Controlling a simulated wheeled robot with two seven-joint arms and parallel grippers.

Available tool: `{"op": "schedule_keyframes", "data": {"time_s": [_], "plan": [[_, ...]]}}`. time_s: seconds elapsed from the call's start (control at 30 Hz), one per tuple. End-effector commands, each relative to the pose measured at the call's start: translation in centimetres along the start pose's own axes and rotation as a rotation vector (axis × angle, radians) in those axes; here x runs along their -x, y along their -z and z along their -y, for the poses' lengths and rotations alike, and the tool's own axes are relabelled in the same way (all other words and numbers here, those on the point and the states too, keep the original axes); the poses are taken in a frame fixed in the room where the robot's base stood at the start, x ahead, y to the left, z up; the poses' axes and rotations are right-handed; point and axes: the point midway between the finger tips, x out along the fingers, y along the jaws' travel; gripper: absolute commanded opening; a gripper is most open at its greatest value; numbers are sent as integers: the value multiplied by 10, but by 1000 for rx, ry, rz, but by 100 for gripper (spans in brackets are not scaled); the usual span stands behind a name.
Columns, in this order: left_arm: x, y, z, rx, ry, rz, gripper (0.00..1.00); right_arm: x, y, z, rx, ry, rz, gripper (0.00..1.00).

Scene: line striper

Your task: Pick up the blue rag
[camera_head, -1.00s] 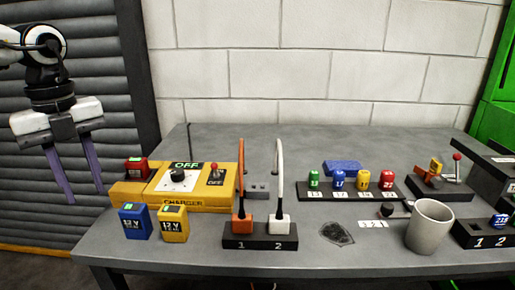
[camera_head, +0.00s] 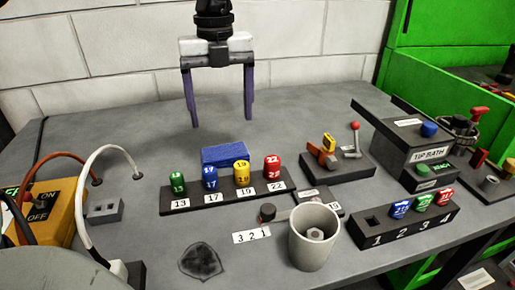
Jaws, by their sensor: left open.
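The blue rag (camera_head: 225,154) is a small blue block-like bundle on the grey table, just behind the row of coloured numbered caps. Its lower front is partly hidden by those caps. My left gripper (camera_head: 222,122) hangs above and slightly behind it, fingers pointing down. The two purple fingers are wide apart with nothing between them. The fingertips appear above the rag, not touching it. My right gripper is not in view.
A black rack (camera_head: 222,196) with green, blue, yellow and red caps stands right in front of the rag. A grey cup (camera_head: 314,238), a dark rag-like patch (camera_head: 201,262) and a lever block (camera_head: 337,165) are nearby. The table behind the rag is clear.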

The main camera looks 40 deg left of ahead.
Motion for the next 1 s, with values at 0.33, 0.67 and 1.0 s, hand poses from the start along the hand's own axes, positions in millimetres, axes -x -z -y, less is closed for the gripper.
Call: {"op": "schedule_keyframes", "data": {"time_s": [0.33, 0.67, 1.0], "plan": [[-46, 1, 3, -6, 0, -2, 100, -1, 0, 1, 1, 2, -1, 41], [-90, -1, 1, -6, -1, -3, 100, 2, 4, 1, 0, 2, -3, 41], [-98, -2, 1, -5, 1, 1, 98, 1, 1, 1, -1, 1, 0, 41]]}}
